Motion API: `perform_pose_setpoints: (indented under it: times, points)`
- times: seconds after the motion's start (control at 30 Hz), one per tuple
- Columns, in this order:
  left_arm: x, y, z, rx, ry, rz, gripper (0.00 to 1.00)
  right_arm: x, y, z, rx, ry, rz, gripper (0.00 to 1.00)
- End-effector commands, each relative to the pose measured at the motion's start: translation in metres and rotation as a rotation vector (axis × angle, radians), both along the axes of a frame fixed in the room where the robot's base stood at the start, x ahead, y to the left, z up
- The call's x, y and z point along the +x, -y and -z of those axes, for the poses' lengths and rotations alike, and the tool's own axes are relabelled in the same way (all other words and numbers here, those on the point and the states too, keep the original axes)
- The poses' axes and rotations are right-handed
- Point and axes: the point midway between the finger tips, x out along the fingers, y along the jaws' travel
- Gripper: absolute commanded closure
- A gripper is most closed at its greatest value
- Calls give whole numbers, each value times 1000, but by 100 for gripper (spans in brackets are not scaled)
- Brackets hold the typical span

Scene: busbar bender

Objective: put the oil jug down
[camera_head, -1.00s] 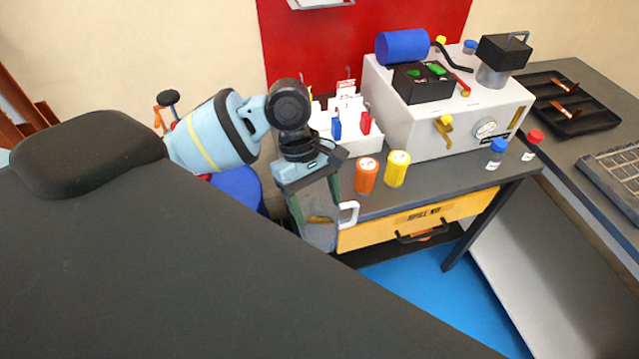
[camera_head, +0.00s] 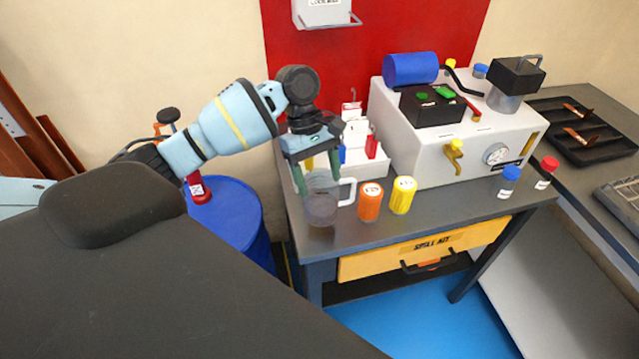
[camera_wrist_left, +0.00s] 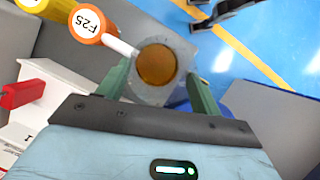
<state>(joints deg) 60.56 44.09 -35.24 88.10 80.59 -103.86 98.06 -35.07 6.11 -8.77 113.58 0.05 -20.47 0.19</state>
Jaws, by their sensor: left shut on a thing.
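The clear oil jug (camera_head: 321,206) with a white handle is upright over the left front part of the dark workbench (camera_head: 395,222). My left gripper (camera_head: 318,174) is above it, with its green fingers shut on the jug's sides. In the left wrist view the jug (camera_wrist_left: 150,93) sits between the fingers (camera_wrist_left: 158,90), with amber oil inside. I cannot tell whether its base touches the benchtop. My right gripper is not in view.
Orange (camera_head: 370,203) and yellow (camera_head: 403,195) containers stand close to the right of the jug. A white tag box (camera_head: 365,172) is behind. A grey hydraulic unit (camera_head: 425,150) stands at the back right. A blue drum (camera_head: 235,215) is beside the bench.

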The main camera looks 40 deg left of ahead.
Motion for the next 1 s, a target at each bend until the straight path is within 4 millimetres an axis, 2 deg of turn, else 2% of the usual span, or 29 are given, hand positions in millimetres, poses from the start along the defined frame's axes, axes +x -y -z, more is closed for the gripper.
perform_pose_setpoints:
  times: [0.17, 0.3, 0.4, 0.8, 0.83, 1.0]
  points:
    - [9, -6, 1, -1, 1, -2, 84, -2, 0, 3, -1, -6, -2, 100]
    - [6, -5, 24, 0, -3, -1, 84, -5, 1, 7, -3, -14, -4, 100]
    - [7, -5, 35, 1, -1, -1, 84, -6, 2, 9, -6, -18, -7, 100]
    - [7, -5, 36, 0, 4, -2, 84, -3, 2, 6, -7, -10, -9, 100]
    - [7, -5, 37, 1, 3, -1, 33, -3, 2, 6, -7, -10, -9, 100]
    - [7, -5, 37, 1, 2, -1, 13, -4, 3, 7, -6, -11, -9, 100]
